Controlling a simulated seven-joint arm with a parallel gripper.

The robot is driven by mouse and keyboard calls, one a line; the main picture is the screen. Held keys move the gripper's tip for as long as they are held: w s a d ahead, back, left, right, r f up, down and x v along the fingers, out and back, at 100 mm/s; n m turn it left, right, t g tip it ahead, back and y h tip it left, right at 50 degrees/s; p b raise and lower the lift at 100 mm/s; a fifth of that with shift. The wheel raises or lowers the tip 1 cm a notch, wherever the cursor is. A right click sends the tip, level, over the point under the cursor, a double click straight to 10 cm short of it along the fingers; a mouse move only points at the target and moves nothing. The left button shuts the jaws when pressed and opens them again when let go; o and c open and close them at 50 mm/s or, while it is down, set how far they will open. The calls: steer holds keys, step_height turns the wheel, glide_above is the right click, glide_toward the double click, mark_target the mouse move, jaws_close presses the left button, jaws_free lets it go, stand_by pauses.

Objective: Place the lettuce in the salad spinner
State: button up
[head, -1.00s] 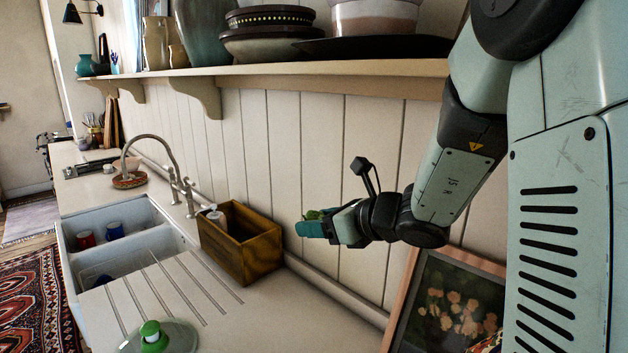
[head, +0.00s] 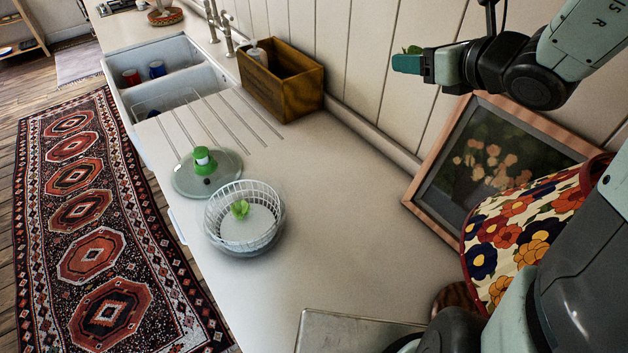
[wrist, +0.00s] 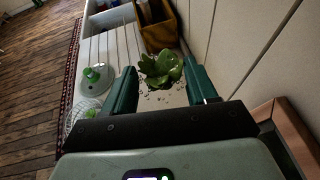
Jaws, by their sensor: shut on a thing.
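A green leafy piece of lettuce (wrist: 162,68) is between the fingers of my gripper (wrist: 162,90) in the wrist view. Another green lettuce piece (head: 240,208) lies in the basket. The spinner's clear lid (head: 207,174) with a green knob lies beside it, toward the sink.
A wooden box (head: 281,82) holding a bottle stands against the wall by the sink (head: 165,75). A framed picture (head: 492,160) leans on the wall at right, with a floral cloth item (head: 525,225) before it. A metal tray (head: 350,332) is at front. The counter between is clear.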

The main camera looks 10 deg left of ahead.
steer(key=s+a+f+n+g+y, duration=0.1)
steer(key=s+a+n+g+y, duration=0.15)
steer(key=a, duration=0.95)
steer(key=s+a+f+n+g+y, duration=0.1)
steer(key=s+a+n+g, duration=0.25)
steer(key=a, duration=0.95)
steer(key=s+a+f+n+g+y, duration=0.1)
steer(key=s+a+n+g+y, duration=0.15)
steer(key=a, duration=0.95)
steer(key=m+t+h, duration=0.1)
steer(key=m+t, duration=0.1)
steer(key=t, duration=0.1)
glide_above(332, 213)
step_height(332, 213, down, 29)
steer(key=shift+r, duration=0.15)
steer(key=shift+f, duration=2.45)
steer(key=o, duration=0.7)
steer(key=shift+f, duration=0.15)
